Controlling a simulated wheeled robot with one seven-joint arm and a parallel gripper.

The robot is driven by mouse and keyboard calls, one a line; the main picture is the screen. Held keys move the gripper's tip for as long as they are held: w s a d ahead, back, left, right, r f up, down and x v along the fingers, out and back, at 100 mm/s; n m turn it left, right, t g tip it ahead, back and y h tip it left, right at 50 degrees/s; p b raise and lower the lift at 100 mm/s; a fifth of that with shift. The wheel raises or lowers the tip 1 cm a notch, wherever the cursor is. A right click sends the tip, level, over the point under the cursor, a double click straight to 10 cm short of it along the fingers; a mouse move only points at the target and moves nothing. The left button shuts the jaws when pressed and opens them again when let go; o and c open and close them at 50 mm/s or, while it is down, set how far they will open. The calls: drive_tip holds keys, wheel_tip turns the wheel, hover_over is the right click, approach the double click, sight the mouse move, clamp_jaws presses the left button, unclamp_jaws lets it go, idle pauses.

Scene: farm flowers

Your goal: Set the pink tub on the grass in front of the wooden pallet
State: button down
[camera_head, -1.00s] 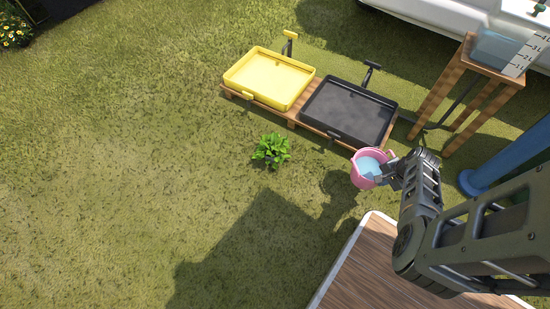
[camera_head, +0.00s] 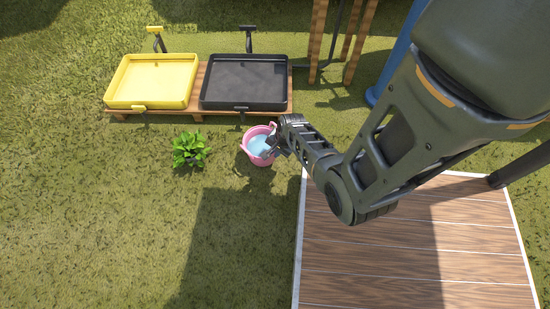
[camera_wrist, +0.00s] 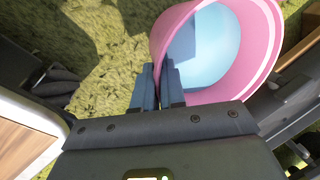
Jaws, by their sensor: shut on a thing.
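The pink tub (camera_head: 249,156), with pale blue inside, is in the middle of the head view, just in front of the wooden pallet (camera_head: 197,109). My gripper (camera_head: 272,148) is shut on the tub's right rim. In the wrist view, the two fingers of my gripper (camera_wrist: 159,88) pinch the wall of the pink tub (camera_wrist: 262,22), which looks tilted there. I cannot tell whether the tub's base touches the grass. A yellow tray (camera_head: 152,82) and a black tray (camera_head: 244,80) lie on the pallet.
A leafy green plant (camera_head: 189,149) grows on the grass left of the tub. A wooden deck (camera_head: 400,245) with a white edge lies at lower right. Wooden legs (camera_head: 317,40) and a blue post (camera_head: 392,65) stand at upper right. Grass at left is clear.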

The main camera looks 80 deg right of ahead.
drive_tip(key=shift+w+f, duration=0.2)
drive_tip(key=shift+f, duration=0.1)
drive_tip(key=shift+f+b, duration=1.35)
drive_tip(key=shift+f, duration=0.4)
drive_tip(key=shift+f, duration=0.1)
drive_tip(key=c, duration=1.2)
unclamp_jaws()
drive_tip(key=shift+a, duration=0.1)
